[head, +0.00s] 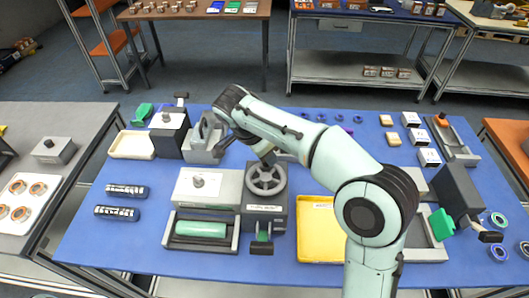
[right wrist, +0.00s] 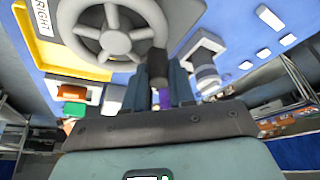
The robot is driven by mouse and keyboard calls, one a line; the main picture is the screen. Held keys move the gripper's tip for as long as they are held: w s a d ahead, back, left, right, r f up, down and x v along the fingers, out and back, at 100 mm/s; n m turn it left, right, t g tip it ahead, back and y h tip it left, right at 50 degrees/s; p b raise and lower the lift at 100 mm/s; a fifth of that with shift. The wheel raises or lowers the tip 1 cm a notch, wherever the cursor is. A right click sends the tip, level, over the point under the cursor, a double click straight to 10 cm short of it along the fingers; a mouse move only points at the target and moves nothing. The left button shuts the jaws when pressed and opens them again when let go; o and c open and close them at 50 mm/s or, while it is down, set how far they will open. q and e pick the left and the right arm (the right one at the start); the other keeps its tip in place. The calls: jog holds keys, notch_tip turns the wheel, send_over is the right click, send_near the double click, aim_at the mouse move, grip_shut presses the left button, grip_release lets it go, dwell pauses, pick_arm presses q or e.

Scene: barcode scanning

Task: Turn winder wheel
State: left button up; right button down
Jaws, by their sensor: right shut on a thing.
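The grey spoked winder wheel (head: 266,178) sits on top of a dark grey winder box (head: 265,208) near the middle of the blue table. The wheel also shows large in the right wrist view (right wrist: 114,32), with a dark upright handle (right wrist: 157,66) at its rim. My right gripper (head: 268,157) reaches down to the far edge of the wheel. In the right wrist view its fingers (right wrist: 160,85) are closed around the handle. My arm partly hides the gripper in the head view. My left gripper is not in view.
A grey tray with a green roll (head: 200,229) lies left of the winder, below a pale box (head: 205,186). A yellow tray (head: 321,256) stands to the right, partly behind my arm. Two dark cylinders (head: 127,190) lie at left. Grey fixtures (head: 205,135) stand behind.

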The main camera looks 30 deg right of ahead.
dwell(0.3)
jog(key=c, duration=0.9)
grip_release()
jog(key=shift+c, duration=0.2)
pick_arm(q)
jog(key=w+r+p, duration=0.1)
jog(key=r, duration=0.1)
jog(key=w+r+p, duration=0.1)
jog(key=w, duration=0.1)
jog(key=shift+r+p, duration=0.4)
pick_arm(e)
jog(key=v, duration=1.3)
jog(key=shift+r, duration=0.15)
